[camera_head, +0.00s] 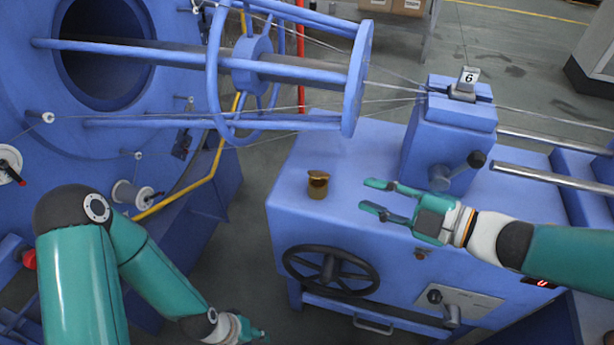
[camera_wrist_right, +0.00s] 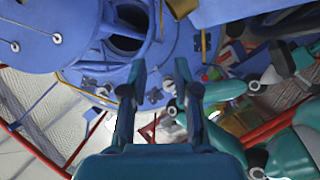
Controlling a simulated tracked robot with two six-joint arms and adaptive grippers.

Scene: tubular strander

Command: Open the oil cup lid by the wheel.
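The small brass oil cup (camera_head: 318,188) stands upright on the blue cabinet top, above the black handwheel (camera_head: 330,268) on the cabinet front. A dark gap shows under its lid (camera_head: 318,175); how far the lid is raised is hard to tell. My right gripper (camera_head: 370,196) is open and empty, to the right of the cup and apart from it, fingers pointing left. Its open fingers also show in the right wrist view (camera_wrist_right: 161,75), where a gold-brown thing at the top edge looks like the cup. My left gripper (camera_head: 248,332) is low at the bottom edge, its fingers unclear.
A blue block with a dark-knobbed lever (camera_head: 475,160) stands behind my right gripper. The strander's blue ring cage (camera_head: 355,80) overhangs behind the cup. A crank (camera_head: 447,306) sits on the cabinet front. The cabinet top around the cup is clear.

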